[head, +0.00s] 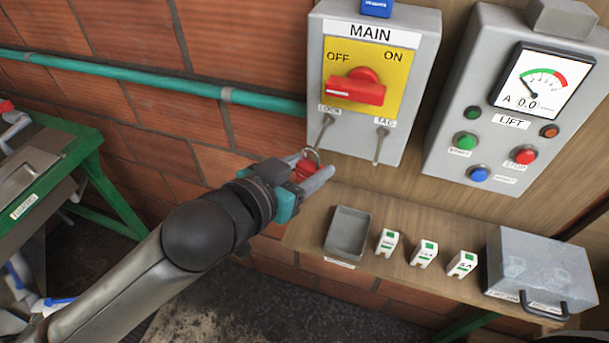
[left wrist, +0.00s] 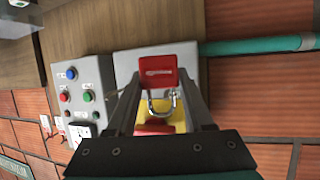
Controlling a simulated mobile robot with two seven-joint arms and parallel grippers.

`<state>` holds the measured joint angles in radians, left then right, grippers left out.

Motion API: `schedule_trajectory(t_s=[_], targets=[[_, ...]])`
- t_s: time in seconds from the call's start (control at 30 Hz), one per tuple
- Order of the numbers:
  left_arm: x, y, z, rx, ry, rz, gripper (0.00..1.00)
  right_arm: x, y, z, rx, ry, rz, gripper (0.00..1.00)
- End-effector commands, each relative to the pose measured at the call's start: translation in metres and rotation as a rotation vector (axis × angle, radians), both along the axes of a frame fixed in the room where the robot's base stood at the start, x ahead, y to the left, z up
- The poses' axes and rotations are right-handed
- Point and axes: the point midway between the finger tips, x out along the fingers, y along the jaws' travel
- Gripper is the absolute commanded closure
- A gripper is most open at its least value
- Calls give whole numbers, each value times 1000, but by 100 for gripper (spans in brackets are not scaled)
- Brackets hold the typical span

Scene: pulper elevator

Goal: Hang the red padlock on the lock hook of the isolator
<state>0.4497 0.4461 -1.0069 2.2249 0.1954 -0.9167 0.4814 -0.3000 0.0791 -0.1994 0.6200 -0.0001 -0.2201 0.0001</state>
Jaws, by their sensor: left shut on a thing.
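The red padlock (head: 304,170) is between the fingers of my left gripper (head: 316,174), just below the isolator (head: 416,75). Its metal shackle (head: 312,155) points up, close to the lower end of the lock hook (head: 324,131). I cannot tell whether they touch. In the left wrist view the padlock (left wrist: 158,72) is held between both fingers, its shackle in front of the yellow panel (left wrist: 177,116). The tag hook (head: 381,145) is bare. The red isolator handle (head: 356,90) lies sideways, its white mark at the OFF side. My right gripper is out of view.
The lift panel (head: 460,110) with gauge and buttons is to the right. A shelf below holds a grey tray (head: 347,233), several small white-green blocks (head: 424,253) and a grey box (head: 540,265). A green pipe (head: 150,80) crosses the brick wall. A green-legged table (head: 85,160) stands left.

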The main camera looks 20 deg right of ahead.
Motion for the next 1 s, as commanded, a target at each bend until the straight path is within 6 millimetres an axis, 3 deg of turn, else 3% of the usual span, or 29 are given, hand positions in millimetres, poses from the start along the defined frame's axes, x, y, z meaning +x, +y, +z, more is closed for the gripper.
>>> schedule_trajectory(t_s=[0.4, 1.0], targets=[[21, -15, -3, -2, -2, -1, 100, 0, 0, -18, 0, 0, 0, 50], [31, -21, -11, -2, 0, -1, 100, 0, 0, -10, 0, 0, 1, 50]])
